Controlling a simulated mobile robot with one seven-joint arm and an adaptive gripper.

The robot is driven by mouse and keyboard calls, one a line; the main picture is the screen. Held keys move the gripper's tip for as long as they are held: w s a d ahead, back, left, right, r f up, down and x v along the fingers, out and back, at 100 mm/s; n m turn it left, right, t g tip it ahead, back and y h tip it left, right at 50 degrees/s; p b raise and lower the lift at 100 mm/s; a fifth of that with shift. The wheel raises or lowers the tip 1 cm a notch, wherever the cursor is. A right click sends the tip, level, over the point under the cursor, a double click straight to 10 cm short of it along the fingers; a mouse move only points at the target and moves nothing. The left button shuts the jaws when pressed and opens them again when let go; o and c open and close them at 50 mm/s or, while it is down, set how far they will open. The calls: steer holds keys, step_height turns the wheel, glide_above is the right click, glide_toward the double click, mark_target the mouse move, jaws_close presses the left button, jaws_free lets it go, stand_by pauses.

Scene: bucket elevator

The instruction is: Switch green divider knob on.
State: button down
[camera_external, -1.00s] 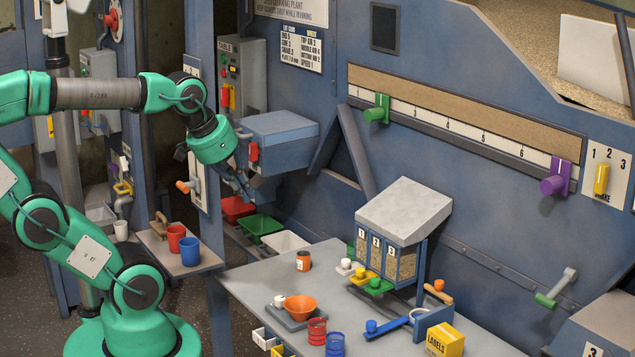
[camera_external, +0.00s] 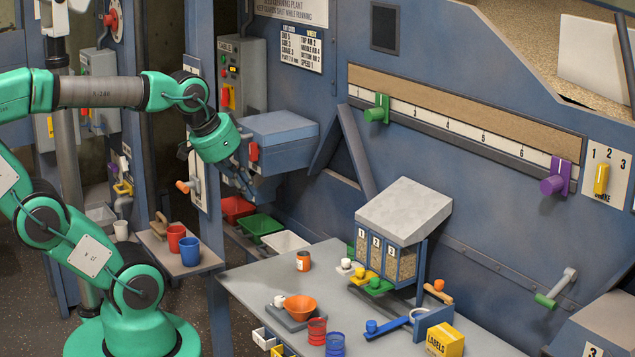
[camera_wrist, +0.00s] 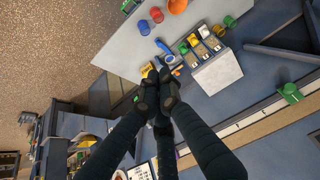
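The green divider knob (camera_external: 377,108) sits at the left end of the numbered scale on the blue machine wall. It also shows at the right of the wrist view (camera_wrist: 290,93). My gripper (camera_external: 250,194) hangs in front of the blue box, left of the green knob and lower in the picture, well apart from it. In the wrist view its dark fingers (camera_wrist: 157,92) come together at the tips with nothing visible between them.
A purple knob (camera_external: 555,179) sits at the scale's right end. The blue box (camera_external: 278,130) and a slanted blue brace (camera_external: 355,150) stand between my gripper and the scale. Below is a grey table (camera_external: 260,280) with a hopper (camera_external: 404,210), cups and a yellow box (camera_external: 445,339).

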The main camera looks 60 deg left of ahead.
steer(key=w+a+r+n+t+y+p, duration=0.1)
steer(key=w+a+r+n+t, duration=0.15)
steer(key=w, duration=0.65)
steer(key=w+a+r+n+t, duration=0.1)
steer(key=w+a+n, duration=0.25)
steer(key=w, duration=0.55)
steer(key=n+t+y+p, duration=0.3)
steer(key=n+t, duration=0.3)
steer(key=n, duration=0.2)
glide_toward(374, 115)
steer(key=r+v, duration=0.1)
steer(key=v, duration=0.6)
steer(key=w+a+f+n+t+y, duration=0.1)
steer(key=w+a+f+n, duration=0.1)
steer(key=a, duration=0.3)
steer(key=w+a+f+n+t+y, duration=0.1)
steer(key=w+a+f+n, duration=0.1)
steer(key=a, duration=0.3)
steer(key=shift+w+a+f+n+p, duration=0.2)
steer(key=shift+w+a+n+p, duration=0.1)
steer(key=shift+w+n+p, duration=0.25)
steer(key=shift+t, duration=0.25)
steer(key=w, duration=0.9)
steer(key=shift+d, duration=0.35)
